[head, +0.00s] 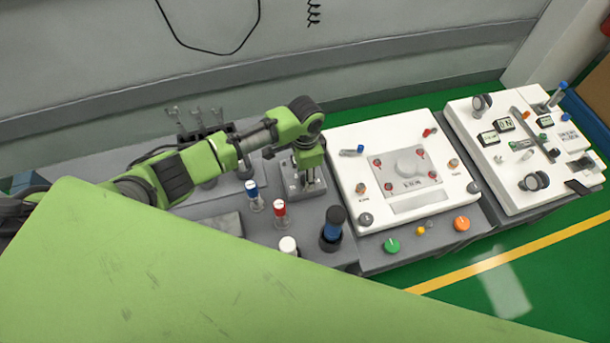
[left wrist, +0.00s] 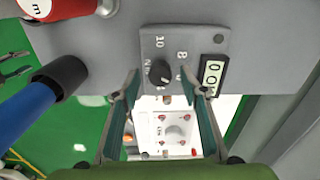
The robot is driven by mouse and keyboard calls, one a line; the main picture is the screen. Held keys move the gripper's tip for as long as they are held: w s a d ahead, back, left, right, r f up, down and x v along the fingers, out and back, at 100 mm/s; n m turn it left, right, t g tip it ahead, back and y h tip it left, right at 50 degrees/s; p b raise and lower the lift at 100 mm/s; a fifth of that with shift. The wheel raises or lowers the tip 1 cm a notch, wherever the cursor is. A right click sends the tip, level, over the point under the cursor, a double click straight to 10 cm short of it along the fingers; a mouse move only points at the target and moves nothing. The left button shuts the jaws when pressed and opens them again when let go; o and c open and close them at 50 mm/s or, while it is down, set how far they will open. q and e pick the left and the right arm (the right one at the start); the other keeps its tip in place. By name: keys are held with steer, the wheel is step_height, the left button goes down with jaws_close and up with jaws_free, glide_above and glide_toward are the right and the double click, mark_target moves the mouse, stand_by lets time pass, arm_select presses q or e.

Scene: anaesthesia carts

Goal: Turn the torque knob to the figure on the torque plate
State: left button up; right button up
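The torque knob (left wrist: 160,73) is a black round knob on a grey box (left wrist: 154,45), marked with 10, 8 and other figures partly hidden. Its pointer setting is too small to read. A pale plate (left wrist: 213,75) with dark digits, seemingly zeros, sits beside the scale; one finger partly overlaps it. My left gripper (left wrist: 164,92) is open, its two fingers apart, with the knob between and just beyond the tips. No contact shows. In the head view the gripper (head: 311,178) points down over the grey box (head: 290,182), hiding the knob. My right gripper is not in view.
Blue- (head: 252,192) and red-capped (head: 280,208) items and a black-and-blue cylinder (head: 332,230) stand close in front of the box. White panels (head: 345,140) (head: 465,120) with small parts lie to the right. A holder with upright tools (head: 200,130) stands behind the arm.

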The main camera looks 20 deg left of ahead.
arm_select(q)
step_height(320, 180, up, 11)
steer(key=shift+f, duration=0.15)
stand_by(0.6)
